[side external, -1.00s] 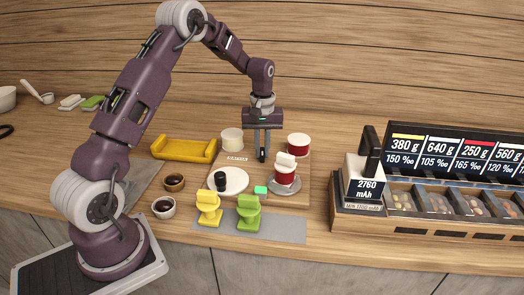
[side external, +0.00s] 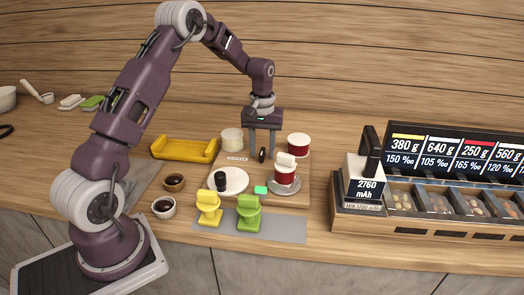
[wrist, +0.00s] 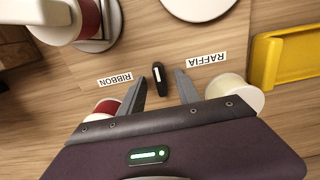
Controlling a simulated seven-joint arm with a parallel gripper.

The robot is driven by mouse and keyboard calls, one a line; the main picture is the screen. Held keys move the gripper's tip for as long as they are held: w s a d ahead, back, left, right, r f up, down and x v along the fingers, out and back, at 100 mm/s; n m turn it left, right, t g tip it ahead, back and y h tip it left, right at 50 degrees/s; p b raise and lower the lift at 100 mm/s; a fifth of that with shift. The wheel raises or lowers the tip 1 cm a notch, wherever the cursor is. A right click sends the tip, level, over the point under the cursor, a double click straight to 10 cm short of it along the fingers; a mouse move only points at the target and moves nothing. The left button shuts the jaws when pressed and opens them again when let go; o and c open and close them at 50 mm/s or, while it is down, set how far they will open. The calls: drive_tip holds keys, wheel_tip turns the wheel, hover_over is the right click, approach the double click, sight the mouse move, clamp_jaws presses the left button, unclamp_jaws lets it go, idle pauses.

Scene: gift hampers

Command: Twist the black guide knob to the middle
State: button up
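The black guide knob (side external: 262,155) stands on the wooden board between the white spool and the red spool. In the wrist view the knob (wrist: 157,79) is long and narrow with a white line. It lies nearly upright in the picture, between the RIBBON label (wrist: 115,80) and the RAFFIA label (wrist: 207,59), pointing at neither. My gripper (side external: 262,155) is pointing down over the knob. In the wrist view my gripper (wrist: 159,76) has its fingers apart, one on each side of the knob, with a gap on both sides.
A white spool (side external: 232,139) and a red spool (side external: 298,143) stand behind the knob. In front are a white disc (side external: 236,184) with a black knob and a red spool on a grey plate (side external: 285,186). Yellow and green stands (side external: 248,211), a yellow tray (side external: 183,150) and a divided crate (side external: 410,222) surround the board.

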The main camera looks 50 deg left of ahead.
sight(263, 151)
drive_tip(key=shift+r, duration=3.5)
